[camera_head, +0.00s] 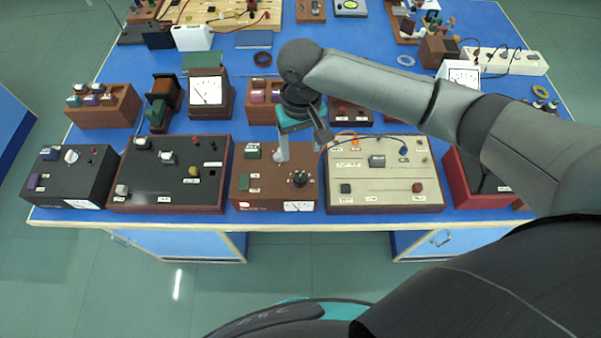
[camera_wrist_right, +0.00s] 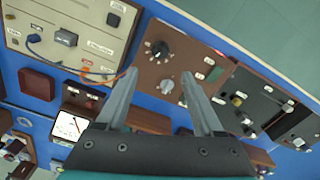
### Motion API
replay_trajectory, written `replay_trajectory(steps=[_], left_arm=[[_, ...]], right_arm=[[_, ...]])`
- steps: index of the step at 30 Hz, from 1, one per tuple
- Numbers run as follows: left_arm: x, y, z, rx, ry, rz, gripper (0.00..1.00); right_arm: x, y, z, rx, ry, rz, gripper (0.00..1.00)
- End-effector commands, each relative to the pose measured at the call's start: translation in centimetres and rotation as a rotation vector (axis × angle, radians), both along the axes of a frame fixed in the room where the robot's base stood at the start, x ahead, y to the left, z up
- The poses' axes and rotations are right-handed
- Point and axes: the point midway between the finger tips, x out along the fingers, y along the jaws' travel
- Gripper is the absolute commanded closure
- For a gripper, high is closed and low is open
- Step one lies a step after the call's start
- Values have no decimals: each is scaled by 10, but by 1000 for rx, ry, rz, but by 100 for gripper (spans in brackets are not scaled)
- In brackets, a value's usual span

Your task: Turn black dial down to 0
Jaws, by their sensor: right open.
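The black dial (camera_head: 299,178) sits on the front right part of a brown box (camera_head: 275,190) at the table's front edge. The dial also shows in the right wrist view (camera_wrist_right: 160,50), beyond the fingertips. A second, grey-white dial (camera_wrist_right: 167,86) on the same box shows between the fingers in that view; in the head view the gripper seems to hide it. My right gripper (camera_head: 301,146) is open, pointing down over the back of the box, with its fingers apart and nothing between them in the right wrist view (camera_wrist_right: 162,76). My left gripper is out of view.
A cream box (camera_head: 395,190) with an orange and a blue cable stands right of the brown box. A dark box (camera_head: 205,188) with several switches stands close on the left. White-faced meters (camera_head: 206,91) and other instruments stand behind. Free room between front boxes is narrow.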

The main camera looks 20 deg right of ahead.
Motion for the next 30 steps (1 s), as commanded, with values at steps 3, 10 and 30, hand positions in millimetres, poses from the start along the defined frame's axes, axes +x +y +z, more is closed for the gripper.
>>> replay_trajectory(steps=[3, 10, 30], left_arm=[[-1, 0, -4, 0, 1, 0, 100], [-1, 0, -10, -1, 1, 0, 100], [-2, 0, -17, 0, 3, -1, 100]], right_arm=[[-1, 0, -29, 0, 4, -1, 31], [-1, 1, -78, 0, 2, 0, 31], [0, 1, -122, 1, -2, 2, 31]])
